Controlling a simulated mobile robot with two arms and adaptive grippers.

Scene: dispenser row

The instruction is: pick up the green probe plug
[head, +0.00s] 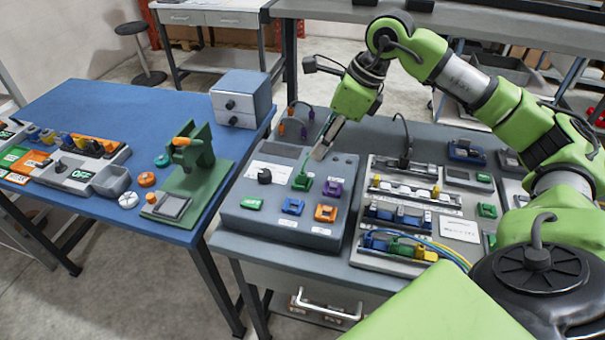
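A green probe plug (304,171) appears as a slim green piece standing at the green socket block (302,185) on the grey panel of the middle bench. Whether it is seated in the block is too small to tell. My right gripper (322,150) reaches down from the upper right, with its fingertips just above and right of the green piece. They look apart from it. Its finger opening is not clear from this angle. My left gripper is not in view.
The panel (239,212) also bears purple (332,188), blue (293,206) and orange (326,213) blocks. Orange (282,128) and purple (311,114) plugs stand behind. A green stand (199,158) is on the blue table (98,100) at left. A crowded module rack (372,178) stands right.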

